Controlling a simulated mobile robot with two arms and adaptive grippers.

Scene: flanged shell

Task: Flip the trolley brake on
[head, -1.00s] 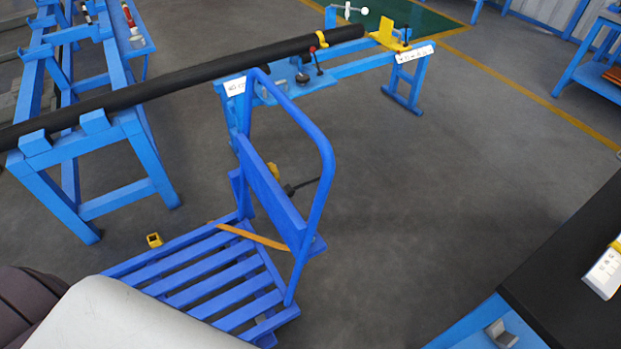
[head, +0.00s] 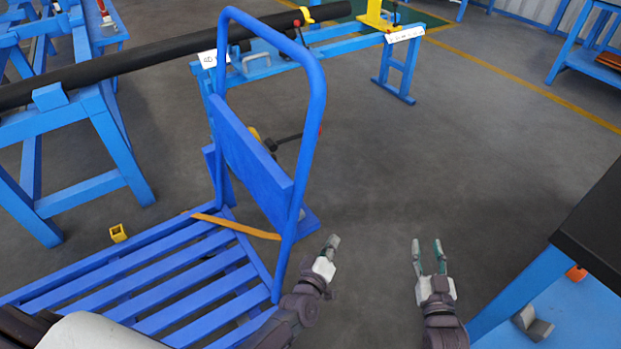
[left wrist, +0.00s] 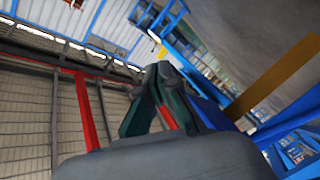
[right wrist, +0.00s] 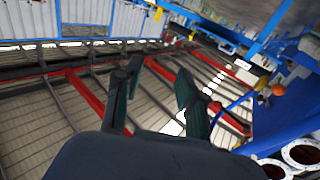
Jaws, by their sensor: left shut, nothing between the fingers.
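The blue trolley (head: 200,287) stands at the left in the head view, with a slatted deck, a tall tubular handle (head: 318,95) and a solid back panel (head: 248,165). A dark lever (head: 287,139) with a red tip sticks out behind the panel, near a small yellow part; the panel hides its base, and I cannot tell how it is set. My left gripper (head: 334,243) is shut and empty, just right of the handle's foot. My right gripper (head: 429,254) is open and empty, further right over bare floor. Neither gripper touches the lever.
A long black pipe (head: 130,70) lies on blue stands behind the trolley. A dark-topped blue bench (head: 600,220) is at the right edge. Floor right of the trolley is clear.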

